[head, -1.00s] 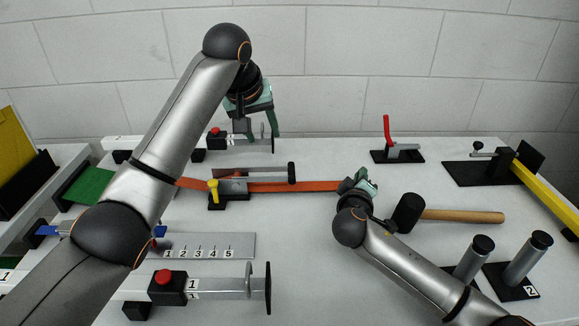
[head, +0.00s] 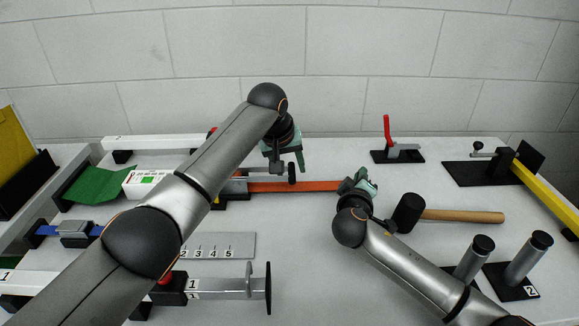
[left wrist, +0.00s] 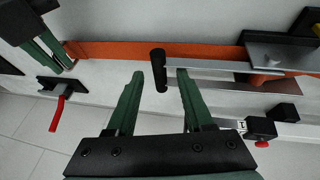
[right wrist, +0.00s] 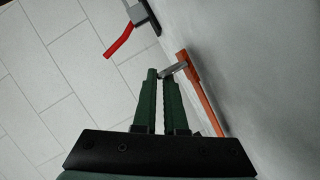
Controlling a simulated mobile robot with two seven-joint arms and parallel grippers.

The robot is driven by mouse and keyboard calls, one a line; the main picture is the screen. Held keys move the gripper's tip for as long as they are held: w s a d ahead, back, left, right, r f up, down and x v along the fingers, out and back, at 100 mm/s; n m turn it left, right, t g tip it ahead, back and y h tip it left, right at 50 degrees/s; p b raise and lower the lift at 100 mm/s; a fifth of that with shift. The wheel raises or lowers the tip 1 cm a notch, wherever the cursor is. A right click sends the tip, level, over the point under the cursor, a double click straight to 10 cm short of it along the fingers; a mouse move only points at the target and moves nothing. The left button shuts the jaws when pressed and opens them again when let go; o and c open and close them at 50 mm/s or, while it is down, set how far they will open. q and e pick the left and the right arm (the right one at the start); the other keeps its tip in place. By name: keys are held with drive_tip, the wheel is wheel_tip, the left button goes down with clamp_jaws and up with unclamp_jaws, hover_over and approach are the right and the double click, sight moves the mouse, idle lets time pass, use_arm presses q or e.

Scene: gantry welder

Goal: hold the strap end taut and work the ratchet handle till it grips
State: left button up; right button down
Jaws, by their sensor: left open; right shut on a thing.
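The orange strap (head: 315,186) runs straight across the table from the ratchet to my right gripper (head: 357,183). My right gripper is shut on the strap end, where a grey metal tab (right wrist: 176,68) shows at its fingertips beside the orange strap (right wrist: 200,92). The ratchet (left wrist: 277,52) has a grey metal handle (left wrist: 200,66) with a black grip (left wrist: 157,70) at its end. My left gripper (left wrist: 160,75) is open, with its fingertips on either side of the black grip. In the head view my left arm hides much of the ratchet.
A red-handled clamp (head: 389,140) stands behind the strap. A black-headed mallet (head: 455,215) lies to the right of my right gripper. A numbered plate (head: 240,243) and a push clamp (head: 230,284) lie in front. A white-and-green box (head: 147,181) stands at the left.

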use_arm(q)
drive_tip(key=shift+w+f, duration=0.1)
drive_tip(key=shift+f, duration=0.1)
clamp_jaws()
idle(0.4)
idle(1.0)
